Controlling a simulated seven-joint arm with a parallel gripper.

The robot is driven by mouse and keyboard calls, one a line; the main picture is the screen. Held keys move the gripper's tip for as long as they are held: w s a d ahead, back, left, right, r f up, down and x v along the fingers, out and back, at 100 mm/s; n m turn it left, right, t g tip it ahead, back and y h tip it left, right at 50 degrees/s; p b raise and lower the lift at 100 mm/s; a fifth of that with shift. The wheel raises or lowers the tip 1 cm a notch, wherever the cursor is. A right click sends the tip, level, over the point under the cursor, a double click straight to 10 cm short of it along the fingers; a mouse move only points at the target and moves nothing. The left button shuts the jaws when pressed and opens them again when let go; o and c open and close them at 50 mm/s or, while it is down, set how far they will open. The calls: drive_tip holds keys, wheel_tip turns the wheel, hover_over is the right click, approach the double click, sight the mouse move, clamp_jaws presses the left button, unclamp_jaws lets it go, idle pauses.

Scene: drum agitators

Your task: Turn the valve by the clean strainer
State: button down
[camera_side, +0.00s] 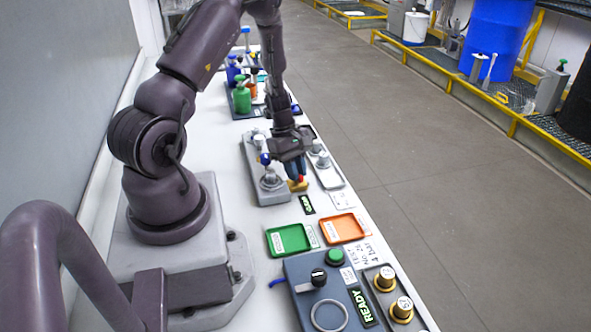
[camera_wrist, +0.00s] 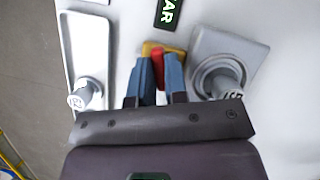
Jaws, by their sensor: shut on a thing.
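My gripper (camera_side: 296,172) points down at the middle of the white bench. In the wrist view its two blue fingers (camera_wrist: 159,82) are shut on a red handle (camera_wrist: 157,65). The handle sits over a yellow body (camera_wrist: 149,47), and I take the two to be the valve. The yellow body (camera_side: 298,187) shows under the fingertips in the side view. A grey strainer-like part (camera_wrist: 217,82) stands on a square grey base to the right in the wrist view. Another (camera_wrist: 86,95) stands on a pale tray to the left. I cannot tell which is clean.
A green tray (camera_side: 289,240) and an orange tray (camera_side: 343,228) lie nearer the camera. Bottles (camera_side: 241,95) stand at the far end. The pale tray (camera_side: 328,178) lies along the bench's right edge.

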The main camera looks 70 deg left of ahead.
drive_tip(key=shift+m+g+h, duration=0.3)
drive_tip(key=shift+m+g, duration=0.5)
drive_tip(key=shift+m, duration=1.4)
drive_tip(key=c, duration=1.4)
unclamp_jaws()
drive_tip(key=v, duration=1.3)
drive_tip(key=shift+w, duration=0.1)
